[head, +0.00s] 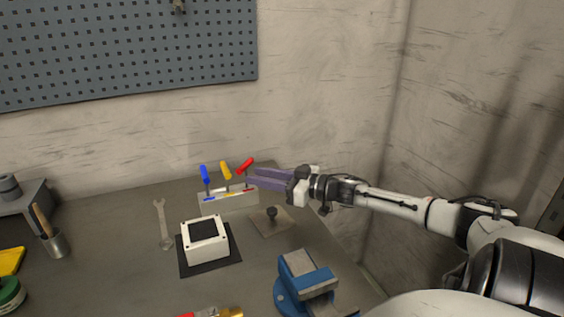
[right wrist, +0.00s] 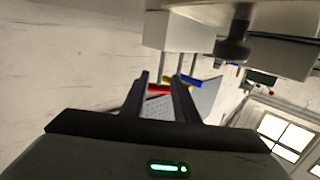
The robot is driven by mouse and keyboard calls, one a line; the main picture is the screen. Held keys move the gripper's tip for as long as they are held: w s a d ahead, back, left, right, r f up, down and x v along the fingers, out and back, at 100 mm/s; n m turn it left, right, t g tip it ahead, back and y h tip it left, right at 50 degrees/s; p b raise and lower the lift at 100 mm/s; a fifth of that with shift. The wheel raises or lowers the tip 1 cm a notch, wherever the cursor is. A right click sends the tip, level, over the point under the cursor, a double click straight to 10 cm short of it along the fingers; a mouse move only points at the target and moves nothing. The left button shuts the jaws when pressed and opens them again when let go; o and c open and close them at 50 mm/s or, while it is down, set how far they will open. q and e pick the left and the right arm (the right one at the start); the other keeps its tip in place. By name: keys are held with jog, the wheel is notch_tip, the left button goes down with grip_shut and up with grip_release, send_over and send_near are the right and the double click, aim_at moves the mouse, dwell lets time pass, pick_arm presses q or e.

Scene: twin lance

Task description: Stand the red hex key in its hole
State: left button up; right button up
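The red hex key (head: 246,165) is at the right end of a pale block (head: 228,203), its handle tilted up to the right. A thin shaft runs between its handle and the block; whether its tip is in the hole, I cannot tell. The blue key (head: 204,173) and yellow key (head: 225,170) stand at the block to its left. My right gripper (head: 249,176) is open, its fingertips beside the red key. In the right wrist view the red handle (right wrist: 158,87) shows between and just beyond the parted fingertips (right wrist: 158,80). My left gripper is out of view.
A plate with a dark knob (head: 271,213) lies right of the block. A white box (head: 206,240) on a dark mat and a wrench (head: 163,224) are in front and left. A blue vise (head: 304,282) stands at the front right.

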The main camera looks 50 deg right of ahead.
jog(key=p+v, duration=0.2)
jog(key=v, duration=0.6)
jog(key=shift+s, duration=0.2)
jog(key=shift+w, duration=0.1)
dwell(0.4)
jog(key=b+x, duration=0.2)
jog(key=x, duration=0.6)
jog(key=shift+x, duration=1.05)
jog(key=shift+r, duration=0.25)
